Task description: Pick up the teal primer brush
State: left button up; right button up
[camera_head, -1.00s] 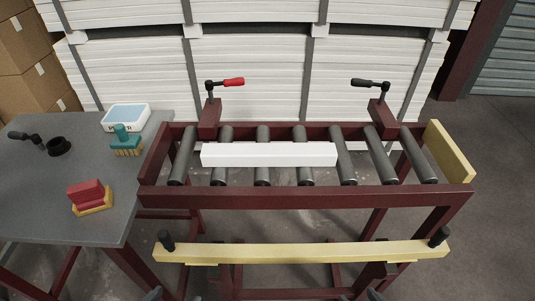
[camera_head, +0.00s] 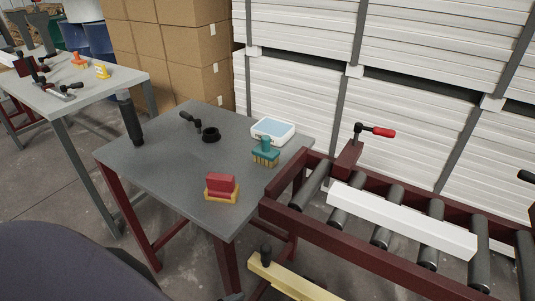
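The teal primer brush (camera_head: 265,152) stands on the grey table (camera_head: 165,150), near its right edge. Its teal handle is on top and its tan bristles point down. A white tray with a light blue inside (camera_head: 273,130) is just behind it. Neither of my grippers can be made out in the view.
A red block on a yellow base (camera_head: 221,187) sits at the table's front. A black ring (camera_head: 210,134) and a black-handled tool lie further back. The roller stand (camera_head: 350,237), holding a white board (camera_head: 400,217), is close on the right. Cardboard boxes (camera_head: 165,50) stand behind.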

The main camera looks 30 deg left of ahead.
aim_at(265, 155)
jog(key=u, duration=0.9)
jog(key=j+u, duration=0.2)
jog(key=u, duration=0.2)
jog(key=i+j+u, duration=0.1)
jog(key=u, duration=0.3)
jog(key=i+j, duration=0.2)
jog(key=j, duration=0.2)
